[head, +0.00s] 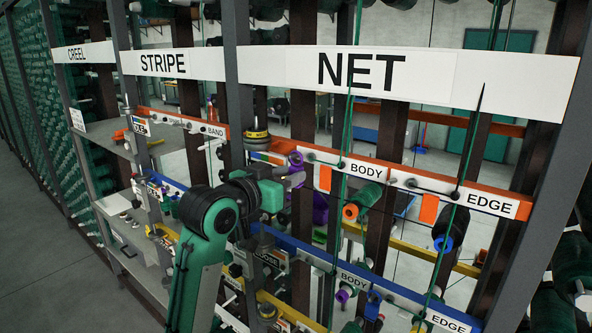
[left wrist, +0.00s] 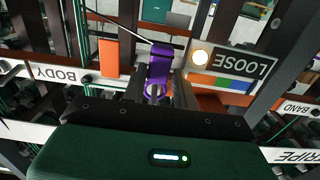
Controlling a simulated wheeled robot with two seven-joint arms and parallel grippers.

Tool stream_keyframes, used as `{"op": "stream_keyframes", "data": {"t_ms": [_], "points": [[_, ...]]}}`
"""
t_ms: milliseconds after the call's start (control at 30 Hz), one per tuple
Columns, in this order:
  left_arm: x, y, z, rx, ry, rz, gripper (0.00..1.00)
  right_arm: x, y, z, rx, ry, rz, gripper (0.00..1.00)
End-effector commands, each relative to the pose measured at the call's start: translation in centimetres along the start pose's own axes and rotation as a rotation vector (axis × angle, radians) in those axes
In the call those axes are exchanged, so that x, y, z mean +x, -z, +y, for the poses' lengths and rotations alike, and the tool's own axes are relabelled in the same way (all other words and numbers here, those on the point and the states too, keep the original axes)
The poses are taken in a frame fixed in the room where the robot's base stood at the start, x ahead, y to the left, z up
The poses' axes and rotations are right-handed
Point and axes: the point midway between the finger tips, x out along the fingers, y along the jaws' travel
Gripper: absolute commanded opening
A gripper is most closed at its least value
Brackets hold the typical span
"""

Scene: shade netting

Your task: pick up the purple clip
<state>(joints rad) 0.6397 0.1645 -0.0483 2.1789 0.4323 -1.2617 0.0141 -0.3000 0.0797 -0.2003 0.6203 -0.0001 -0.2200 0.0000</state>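The purple clip (head: 296,158) sits on the upper rail, just left of the BODY label, at the end of a dark rod. It also shows in the left wrist view (left wrist: 160,62), upright in the middle, straight ahead of my left gripper. My left gripper (head: 293,181) is right at the clip in the head view. In the left wrist view the dark fingers (left wrist: 160,92) stand on either side of the clip's near end, with a small gap at the left. Whether they touch it is hard to tell. My right gripper is in neither view.
An orange tag (left wrist: 109,59) and the LOOSE plate (left wrist: 237,62) flank the clip. A purple spool (head: 320,208) is behind the rail, and an orange-ended green spool (head: 361,203) is to the right. Dark posts and green strings cross the rack.

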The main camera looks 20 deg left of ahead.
Motion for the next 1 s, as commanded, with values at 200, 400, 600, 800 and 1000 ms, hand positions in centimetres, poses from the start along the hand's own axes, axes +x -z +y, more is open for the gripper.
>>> {"op": "stream_keyframes", "data": {"t_ms": [200, 400, 600, 800, 1000], "points": [[2.3, 0.5, 0.2, -0.003, -0.001, -0.004, 0.29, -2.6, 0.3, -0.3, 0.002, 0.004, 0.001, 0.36], [4.3, 0.2, 0.1, -0.002, -0.001, -0.002, 0.29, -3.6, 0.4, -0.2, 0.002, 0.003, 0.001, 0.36], [4.8, -0.1, 0.1, -0.001, 0.0, -0.001, 0.29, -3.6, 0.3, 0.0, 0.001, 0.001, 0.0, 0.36], [4.7, -0.1, 0.1, 0.0, 0.0, -0.001, 0.11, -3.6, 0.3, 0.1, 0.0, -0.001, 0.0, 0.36], [4.7, 0.0, 0.1, 0.0, 0.0, -0.001, 0.01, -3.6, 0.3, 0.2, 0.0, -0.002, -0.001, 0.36]]}}
